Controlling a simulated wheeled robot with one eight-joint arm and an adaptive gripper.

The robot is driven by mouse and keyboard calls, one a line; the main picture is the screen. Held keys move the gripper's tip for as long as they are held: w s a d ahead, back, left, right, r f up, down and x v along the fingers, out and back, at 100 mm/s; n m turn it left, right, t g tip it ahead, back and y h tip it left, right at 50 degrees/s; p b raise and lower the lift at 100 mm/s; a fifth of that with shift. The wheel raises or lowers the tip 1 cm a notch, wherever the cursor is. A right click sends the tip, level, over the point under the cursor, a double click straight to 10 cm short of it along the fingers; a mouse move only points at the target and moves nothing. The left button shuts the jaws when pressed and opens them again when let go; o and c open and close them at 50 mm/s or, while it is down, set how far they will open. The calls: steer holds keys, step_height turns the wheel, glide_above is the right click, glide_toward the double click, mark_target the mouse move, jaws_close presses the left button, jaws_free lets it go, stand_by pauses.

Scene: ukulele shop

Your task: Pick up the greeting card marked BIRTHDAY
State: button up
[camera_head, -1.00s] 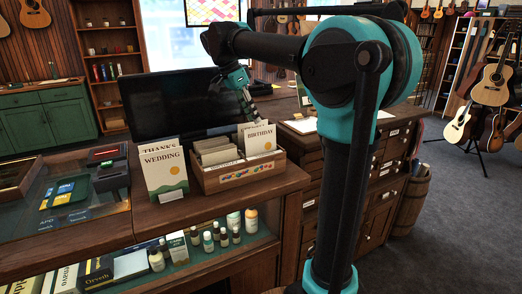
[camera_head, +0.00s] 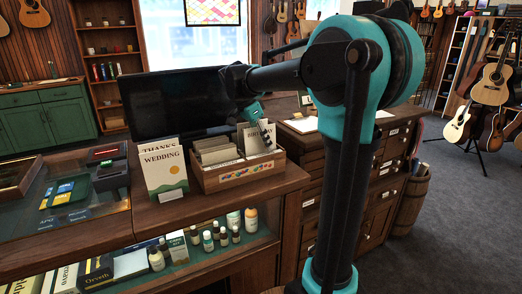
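The BIRTHDAY greeting card (camera_head: 252,145) is white and stands upright at the right end of a wooden card box (camera_head: 239,177). Part of its lettering is hidden behind my gripper. My gripper (camera_head: 267,136), teal and dark, points down at the card's upper right part and overlaps it in the view. Its fingers are small and dark here, so I cannot tell whether they touch the card or how far apart they are. A WEDDING card (camera_head: 163,171) stands left of the box, with a THANKS card (camera_head: 158,144) behind it.
A dark monitor (camera_head: 178,103) stands behind the cards. The box also holds a row of pale cards (camera_head: 214,149). Small bottles (camera_head: 208,241) sit on the shelf below the counter. A wooden drawer cabinet (camera_head: 388,160) stands to the right.

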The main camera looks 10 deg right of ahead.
steer(key=shift+f, duration=0.1)
stand_by(0.4)
jaws_close()
